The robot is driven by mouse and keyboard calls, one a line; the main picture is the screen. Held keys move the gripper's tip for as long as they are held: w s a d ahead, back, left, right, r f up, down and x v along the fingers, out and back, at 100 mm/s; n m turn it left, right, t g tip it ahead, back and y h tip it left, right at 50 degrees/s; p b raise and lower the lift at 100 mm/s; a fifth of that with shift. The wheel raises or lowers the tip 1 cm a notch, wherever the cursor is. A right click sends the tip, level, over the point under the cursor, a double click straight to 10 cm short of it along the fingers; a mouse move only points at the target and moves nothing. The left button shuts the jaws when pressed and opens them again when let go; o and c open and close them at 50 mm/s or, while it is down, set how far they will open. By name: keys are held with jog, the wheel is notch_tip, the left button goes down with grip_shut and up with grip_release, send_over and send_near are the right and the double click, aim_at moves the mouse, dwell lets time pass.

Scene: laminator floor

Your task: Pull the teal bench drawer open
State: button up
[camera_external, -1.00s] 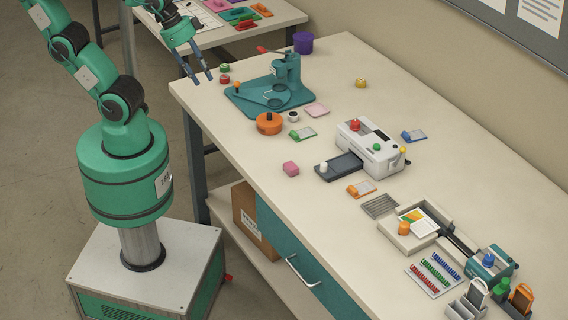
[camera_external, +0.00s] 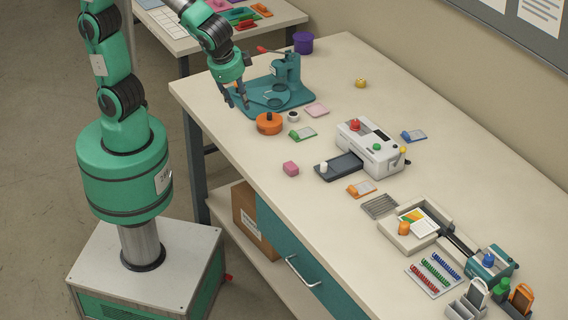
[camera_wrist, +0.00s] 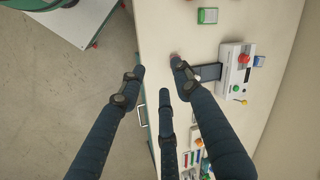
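The teal bench drawer (camera_external: 290,255) is in the front of the bench below the tabletop, at the lower middle of the outside view. It appears shut. Its silver bar handle (camera_external: 302,271) sticks out from its front, and part of it shows in the wrist view (camera_wrist: 142,115), between the fingers. My gripper (camera_external: 236,103) is above the far left part of the bench, fingers pointing down, well away from the handle. In the wrist view the fingers (camera_wrist: 160,85) are spread apart with nothing between them.
A cardboard box (camera_external: 252,221) sits on the lower shelf. The floor before the drawer looks clear.

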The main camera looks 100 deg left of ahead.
jog(key=w+d+f+m+t+y+p, duration=0.25)
jog(key=w+d+f+y, duration=0.45)
jog(key=w+d+f, duration=0.95)
jog(key=m+t+p, duration=0.1)
jog(key=m+t, duration=0.4)
jog(key=t, duration=0.2)
send_near(295, 271)
jog(key=s+d, duration=0.2)
jog(key=s, duration=0.1)
jog(key=shift+w+f, duration=0.15)
jog(key=shift+w, duration=0.1)
jog(key=b+x, duration=0.1)
jog(key=x, duration=1.2)
jog(key=shift+w+a+b, duration=0.2)
jog(key=shift+a+b, duration=0.05)
jog(key=shift+b, duration=0.15)
grip_shut()
